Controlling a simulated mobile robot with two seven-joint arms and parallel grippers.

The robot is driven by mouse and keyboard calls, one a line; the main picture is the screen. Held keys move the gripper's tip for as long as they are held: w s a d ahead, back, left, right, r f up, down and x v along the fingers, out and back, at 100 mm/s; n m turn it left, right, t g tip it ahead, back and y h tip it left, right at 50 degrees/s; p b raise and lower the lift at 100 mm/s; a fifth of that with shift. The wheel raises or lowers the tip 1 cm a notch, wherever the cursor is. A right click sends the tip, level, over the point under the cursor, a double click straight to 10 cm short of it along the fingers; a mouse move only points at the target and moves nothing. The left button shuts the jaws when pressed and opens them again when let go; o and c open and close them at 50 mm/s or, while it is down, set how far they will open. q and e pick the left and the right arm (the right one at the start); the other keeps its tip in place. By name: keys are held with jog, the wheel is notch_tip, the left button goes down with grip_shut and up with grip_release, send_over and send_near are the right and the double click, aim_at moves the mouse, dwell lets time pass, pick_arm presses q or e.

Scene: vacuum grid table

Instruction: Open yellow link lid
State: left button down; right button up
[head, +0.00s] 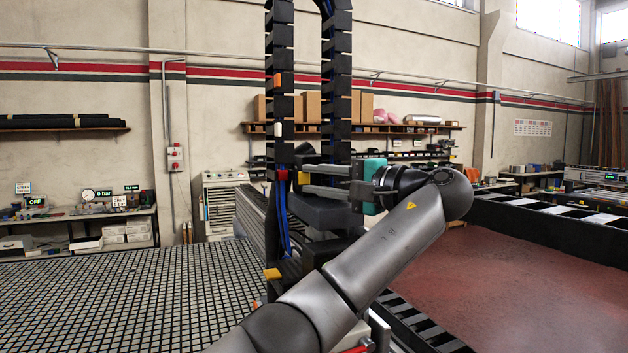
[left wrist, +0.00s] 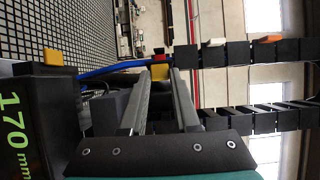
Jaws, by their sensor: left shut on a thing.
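In the left wrist view the yellow lid (left wrist: 159,73) sits between the fingertips. My left gripper (head: 304,178) points left in the head view and is shut on the lid; it also shows in the left wrist view (left wrist: 160,74). I cannot tell whether the lid is swung away from its link. My right gripper is in neither view.
The chain also carries an orange lid (head: 277,80), a white lid (head: 278,129) and a red lid (head: 282,175). A yellow-orange piece (head: 272,274) sticks out lower down. Blue cables (head: 283,222) hang close by. The grid table (head: 120,300) lies clear at left.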

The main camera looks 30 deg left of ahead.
pick_arm(q)
jog(key=shift+w+n+g, duration=0.25)
jog(key=shift+n+g, duration=0.15)
jog(key=shift+g, duration=0.2)
jog(key=c, duration=0.6)
grip_release()
jog(key=shift+c, duration=0.2)
jog(key=shift+d, duration=0.1)
jog(key=s+d+b, duration=0.1)
jog(key=d+b, duration=0.1)
jog(key=d, duration=0.5)
jog(key=shift+d, duration=0.2)
jog(key=shift+f, duration=0.1)
jog(key=shift+c, duration=0.2)
